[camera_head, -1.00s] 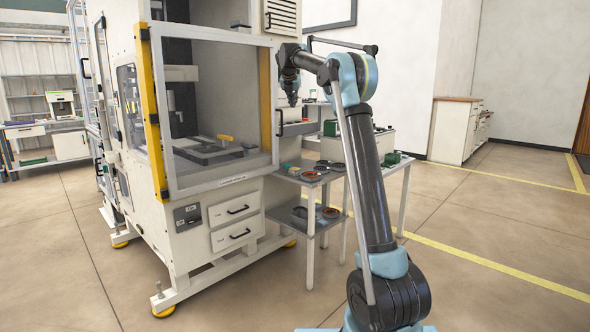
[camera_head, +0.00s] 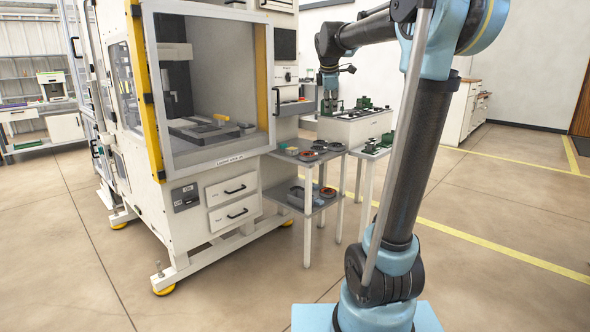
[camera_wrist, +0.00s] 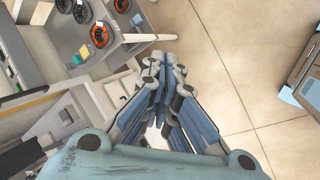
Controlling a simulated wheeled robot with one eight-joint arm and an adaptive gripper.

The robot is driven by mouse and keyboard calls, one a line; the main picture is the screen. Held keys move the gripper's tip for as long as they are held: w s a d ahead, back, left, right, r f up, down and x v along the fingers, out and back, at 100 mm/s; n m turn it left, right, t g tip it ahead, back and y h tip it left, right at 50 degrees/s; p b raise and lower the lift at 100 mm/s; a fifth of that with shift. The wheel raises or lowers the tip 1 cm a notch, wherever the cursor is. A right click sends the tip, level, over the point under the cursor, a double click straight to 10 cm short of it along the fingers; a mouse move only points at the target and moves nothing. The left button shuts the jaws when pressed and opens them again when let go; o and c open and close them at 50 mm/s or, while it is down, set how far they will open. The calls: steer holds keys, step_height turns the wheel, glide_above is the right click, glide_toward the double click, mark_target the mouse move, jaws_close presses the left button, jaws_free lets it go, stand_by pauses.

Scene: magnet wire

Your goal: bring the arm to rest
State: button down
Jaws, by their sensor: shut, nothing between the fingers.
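My arm rises from its blue base at the lower right of the head view and reaches left across the top. My gripper (camera_head: 329,108) hangs at its end, pointing down, in front of the white bench at the back. It looks small there and its fingers are hard to make out. In the wrist view my gripper (camera_wrist: 165,62) is large, its fingertips together and empty. Floor and the edge of a shelf table show beyond the tips.
The white machine cabinet (camera_head: 200,175) stands left of the arm. A two-level shelf table (camera_head: 307,208) beside it holds spools; orange spools (camera_wrist: 101,34) also show in the wrist view. A white bench (camera_head: 358,128) stands behind. Tiled floor is open at right.

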steer(key=s+d+f+m+g, duration=0.1)
steer(key=s+f+m, duration=0.7)
steer(key=s+f, duration=0.8)
steer(key=s+d+f+m+g+y, duration=0.1)
steer(key=s+d+f+m, duration=0.3)
steer(key=s+f+m, duration=0.5)
steer(key=s+f, duration=0.3)
steer(key=s, duration=0.4)
steer(key=s+f+g, duration=0.1)
steer(key=s+f, duration=0.3)
steer(key=s, duration=0.4)
steer(key=shift+d+f, duration=0.2)
steer(key=shift+f, duration=0.1)
